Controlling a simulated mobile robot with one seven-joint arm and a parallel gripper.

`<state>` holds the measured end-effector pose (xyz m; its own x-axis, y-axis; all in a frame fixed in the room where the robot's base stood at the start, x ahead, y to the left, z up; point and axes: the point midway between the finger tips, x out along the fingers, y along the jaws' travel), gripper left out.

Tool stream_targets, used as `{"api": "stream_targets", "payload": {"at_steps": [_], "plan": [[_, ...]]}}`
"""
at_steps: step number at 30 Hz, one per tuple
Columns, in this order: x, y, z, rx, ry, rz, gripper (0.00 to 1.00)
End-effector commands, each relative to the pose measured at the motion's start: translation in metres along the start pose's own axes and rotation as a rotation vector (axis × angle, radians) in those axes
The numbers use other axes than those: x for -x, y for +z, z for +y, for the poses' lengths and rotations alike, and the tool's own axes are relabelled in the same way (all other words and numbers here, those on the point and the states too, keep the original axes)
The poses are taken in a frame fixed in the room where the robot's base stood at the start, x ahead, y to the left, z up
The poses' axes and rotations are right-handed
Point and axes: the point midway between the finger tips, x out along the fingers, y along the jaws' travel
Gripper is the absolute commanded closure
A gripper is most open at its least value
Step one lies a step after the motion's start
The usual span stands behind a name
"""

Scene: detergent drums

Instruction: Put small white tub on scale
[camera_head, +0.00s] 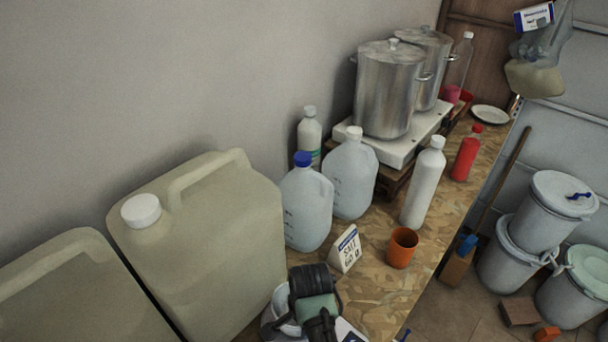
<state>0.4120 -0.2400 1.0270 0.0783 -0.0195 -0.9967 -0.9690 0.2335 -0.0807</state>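My gripper (314,300), black and grey-green, is at the bottom centre over the near end of the wooden worktop. Its fingertips are hidden, so whether it is open or shut does not show. A white round-rimmed object (277,318), possibly the small white tub, shows partly just left of my gripper, mostly hidden by it. I cannot tell whether they touch. A white flat piece (346,331) shows at the bottom edge right of my gripper; it may be part of the scale, but too little is visible.
Large beige canisters (205,250) crowd the left. Two jugs (306,205), a salt sign (345,249), an orange cup (401,248) and a white bottle (424,185) stand beyond my gripper. Steel pots (389,90) stand on a white slab behind. Bare worktop (372,292) lies right of my gripper.

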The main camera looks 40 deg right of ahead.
Motion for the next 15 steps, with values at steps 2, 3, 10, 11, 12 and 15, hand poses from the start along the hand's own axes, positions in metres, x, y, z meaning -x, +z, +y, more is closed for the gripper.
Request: {"api": "stream_targets", "payload": {"at_steps": [2, 3, 10, 11, 12, 15], "plan": [[-0.0026, -0.0001, 0.0005, 0.0, 0.0, 0.0, 1.0], [-0.0028, -0.0001, 0.0003, 0.0, 0.0, 0.0, 1.0], [-0.0044, 0.0001, 0.0003, 0.0, 0.0, 0.0, 1.0], [-0.0055, 0.0002, 0.0003, 0.001, 0.0, 0.0, 1.0], [-0.0068, 0.0002, 0.0003, 0.001, -0.001, 0.0, 1.0], [-0.0057, 0.0001, 0.0002, 0.001, -0.001, 0.0, 0.8]]}}
